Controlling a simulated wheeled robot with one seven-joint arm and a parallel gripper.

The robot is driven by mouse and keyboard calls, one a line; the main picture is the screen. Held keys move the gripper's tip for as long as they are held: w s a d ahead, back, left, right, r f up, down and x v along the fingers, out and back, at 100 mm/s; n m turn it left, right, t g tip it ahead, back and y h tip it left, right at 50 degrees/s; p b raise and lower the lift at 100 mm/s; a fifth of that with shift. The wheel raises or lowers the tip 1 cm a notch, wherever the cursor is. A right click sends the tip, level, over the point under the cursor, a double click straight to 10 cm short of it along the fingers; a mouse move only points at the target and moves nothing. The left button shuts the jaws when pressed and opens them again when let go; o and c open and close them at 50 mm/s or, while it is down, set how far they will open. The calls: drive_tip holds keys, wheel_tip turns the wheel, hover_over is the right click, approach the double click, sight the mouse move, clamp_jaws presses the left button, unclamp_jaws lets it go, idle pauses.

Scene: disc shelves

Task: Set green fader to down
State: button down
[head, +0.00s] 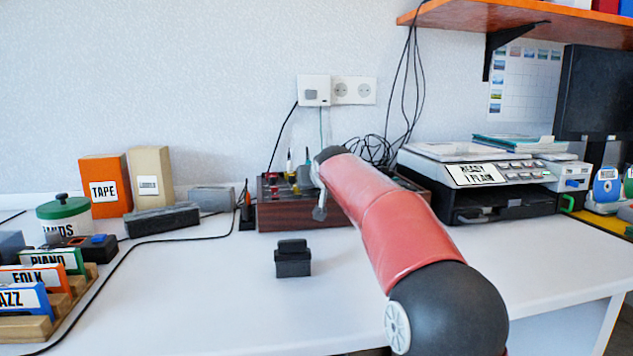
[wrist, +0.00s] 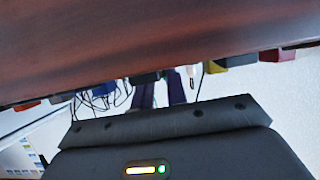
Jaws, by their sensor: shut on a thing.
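The fader box (head: 300,216), with a dark reddish-brown wooden front, stands at the back of the white desk. Its wooden side (wrist: 150,40) fills the top of the wrist view. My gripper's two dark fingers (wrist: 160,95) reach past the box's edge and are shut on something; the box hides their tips. In the head view my red arm covers the middle of the box and most of the gripper. I see no green fader plainly; it is hidden at the fingers, so its position cannot be told. A red cap (head: 273,180) shows on the left of the box.
A small black block (head: 293,260) stands on the desk in front of the box. A printer (head: 485,185) stands to the right, and loose cables (head: 372,150) hang behind the box. A disc rack (head: 60,300) is at the left. The front middle of the desk is clear.

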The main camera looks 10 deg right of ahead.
drive_tip(key=s+b, duration=0.2)
drive_tip(key=shift+s+f, duration=0.15)
drive_tip(key=shift+s, duration=0.5)
drive_tip(key=c, duration=1.4)
unclamp_jaws()
drive_tip(key=shift+r, duration=0.2)
drive_tip(key=v, duration=0.7)
drive_tip(key=shift+s, duration=0.3)
drive_tip(key=shift+r, duration=0.15)
